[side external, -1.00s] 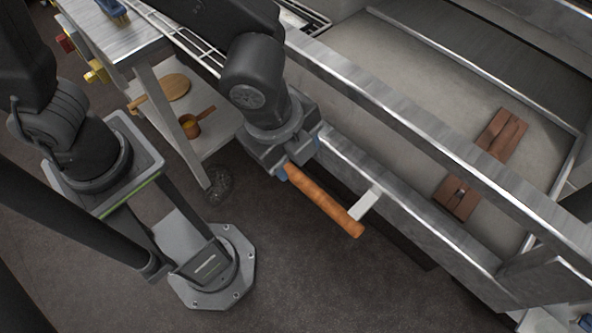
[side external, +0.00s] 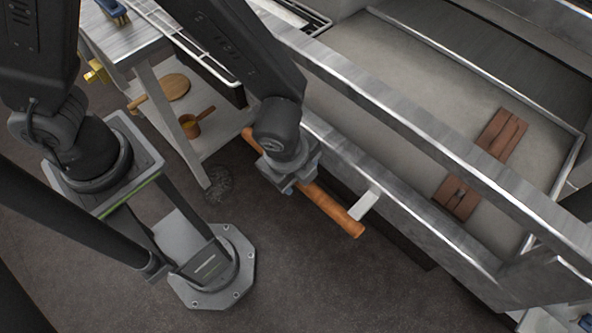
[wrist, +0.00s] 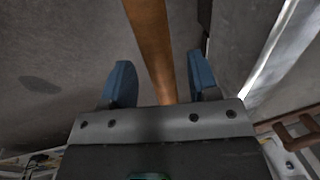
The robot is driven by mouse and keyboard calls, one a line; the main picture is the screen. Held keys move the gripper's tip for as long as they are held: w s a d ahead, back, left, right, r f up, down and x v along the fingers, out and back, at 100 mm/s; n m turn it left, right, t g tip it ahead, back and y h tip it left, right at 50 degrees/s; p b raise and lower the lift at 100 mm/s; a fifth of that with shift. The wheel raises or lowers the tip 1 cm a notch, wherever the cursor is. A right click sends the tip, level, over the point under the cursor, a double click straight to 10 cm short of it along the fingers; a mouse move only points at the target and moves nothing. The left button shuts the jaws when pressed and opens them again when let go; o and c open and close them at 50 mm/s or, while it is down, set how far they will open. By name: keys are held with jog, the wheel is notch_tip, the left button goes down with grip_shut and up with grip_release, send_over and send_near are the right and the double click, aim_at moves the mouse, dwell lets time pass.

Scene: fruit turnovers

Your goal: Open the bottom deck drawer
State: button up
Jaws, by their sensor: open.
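The wooden bar handle (side external: 331,212) runs along the outside of the metal front (side external: 420,222) of the low deck and is joined to it by a pale bracket (side external: 366,203). My gripper (side external: 291,186) is at the handle's middle-left part, with wood showing on both sides of it. In the wrist view my gripper (wrist: 161,80) is open, its two blue fingers on either side of the handle (wrist: 150,35). A gap shows between the handle and each finger. The fingertips are hidden in the side view.
Brown wooden pieces (side external: 501,134) lie on the pale deck floor (side external: 400,62) behind the metal rail. A wheeled cart (side external: 213,146) with a round board and a small pan stands at the left. The dark floor (side external: 330,290) in front of the handle is clear.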

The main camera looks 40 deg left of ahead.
jog(key=shift+w+f, duration=0.1)
jog(key=shift+f, duration=0.35)
grip_shut()
dwell(0.3)
